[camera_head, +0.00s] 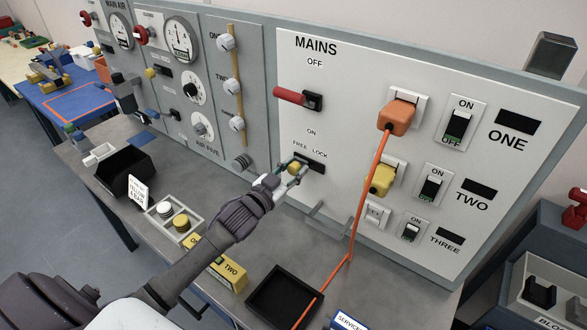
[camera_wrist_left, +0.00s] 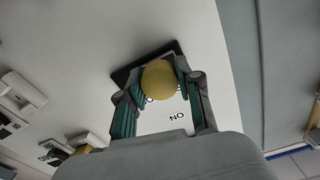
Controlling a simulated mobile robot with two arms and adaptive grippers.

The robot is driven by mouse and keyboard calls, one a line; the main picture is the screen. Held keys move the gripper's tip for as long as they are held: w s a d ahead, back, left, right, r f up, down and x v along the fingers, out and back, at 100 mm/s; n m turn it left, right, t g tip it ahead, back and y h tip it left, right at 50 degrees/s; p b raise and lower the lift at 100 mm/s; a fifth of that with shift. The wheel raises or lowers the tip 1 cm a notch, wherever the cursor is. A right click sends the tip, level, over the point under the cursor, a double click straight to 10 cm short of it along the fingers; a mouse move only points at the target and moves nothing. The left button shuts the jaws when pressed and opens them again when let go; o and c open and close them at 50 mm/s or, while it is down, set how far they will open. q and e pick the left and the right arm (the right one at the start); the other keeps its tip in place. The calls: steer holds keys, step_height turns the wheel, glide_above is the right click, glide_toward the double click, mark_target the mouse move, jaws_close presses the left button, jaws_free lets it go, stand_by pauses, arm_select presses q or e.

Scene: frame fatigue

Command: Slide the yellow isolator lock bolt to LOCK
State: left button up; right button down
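The yellow round knob of the isolator lock bolt (camera_head: 294,167) sits toward the left, FREE end of its dark slot (camera_head: 316,163), under the FREE and LOCK labels on the MAINS panel. My left gripper (camera_head: 292,171) reaches it from the lower left. In the left wrist view the yellow knob (camera_wrist_left: 159,80) lies between the two fingertips (camera_wrist_left: 160,85), which close in on its sides and appear to touch it. My right gripper is not in view.
An orange plug (camera_head: 395,117) with a hanging orange cable (camera_head: 366,205) and a yellow plug (camera_head: 380,180) stand out from the panel to the right. A black tray (camera_head: 262,297), a yellow box marked TWO (camera_head: 228,272) and a parts tray (camera_head: 155,222) are on the bench below.

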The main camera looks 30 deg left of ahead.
arm_select(q)
jaws_close()
steer(key=shift+d, duration=0.1)
steer(key=d, duration=0.4)
steer(key=shift+s+p, duration=0.3)
steer(key=shift+p, duration=0.1)
steer(key=shift+a+f, duration=0.1)
steer(key=shift+a, duration=0.05)
steer(key=shift+o, duration=1)
jaws_free()
steer(key=o, duration=0.5)
steer(key=shift+d, duration=0.2)
steer(key=shift+c, duration=0.2)
steer(key=shift+a, duration=0.1)
